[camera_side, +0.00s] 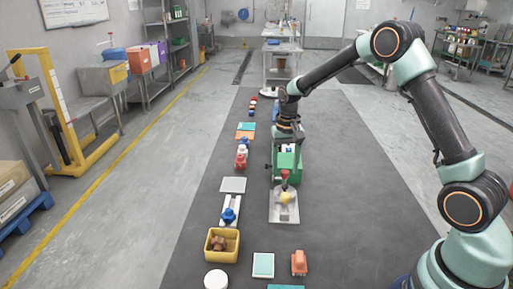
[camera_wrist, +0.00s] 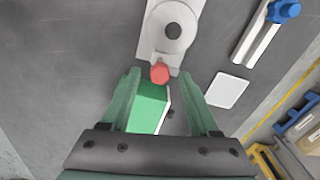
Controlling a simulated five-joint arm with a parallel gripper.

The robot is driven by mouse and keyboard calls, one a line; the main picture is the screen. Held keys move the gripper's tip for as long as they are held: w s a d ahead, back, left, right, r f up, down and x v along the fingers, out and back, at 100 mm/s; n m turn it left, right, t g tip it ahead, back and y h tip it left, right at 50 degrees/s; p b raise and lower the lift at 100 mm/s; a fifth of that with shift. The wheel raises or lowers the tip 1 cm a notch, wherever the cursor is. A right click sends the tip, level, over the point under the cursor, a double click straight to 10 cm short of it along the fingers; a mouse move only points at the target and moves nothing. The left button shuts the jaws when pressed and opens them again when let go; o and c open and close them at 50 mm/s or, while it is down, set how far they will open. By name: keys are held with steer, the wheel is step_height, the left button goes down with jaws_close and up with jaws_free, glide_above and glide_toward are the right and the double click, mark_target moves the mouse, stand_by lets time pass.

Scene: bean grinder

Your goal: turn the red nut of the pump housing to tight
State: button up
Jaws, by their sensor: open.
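The red nut (camera_side: 285,174) shows in the side view at the near end of a green body (camera_side: 278,177), just beyond a metal plate (camera_side: 277,217). In the wrist view the red nut (camera_wrist: 160,73) lies between my gripper's fingertips in the picture, at the end of the green block (camera_wrist: 149,107). I cannot tell which part is the pump housing. My gripper (camera_wrist: 159,76) is open, with one finger on each side of the nut and green block. It points down over them; contact and exact height cannot be told.
An orange part (camera_side: 299,263) stands in front. The dark mat right of the plate is clear.

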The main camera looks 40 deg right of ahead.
steer(key=shift+f, duration=0.25)
jaws_close()
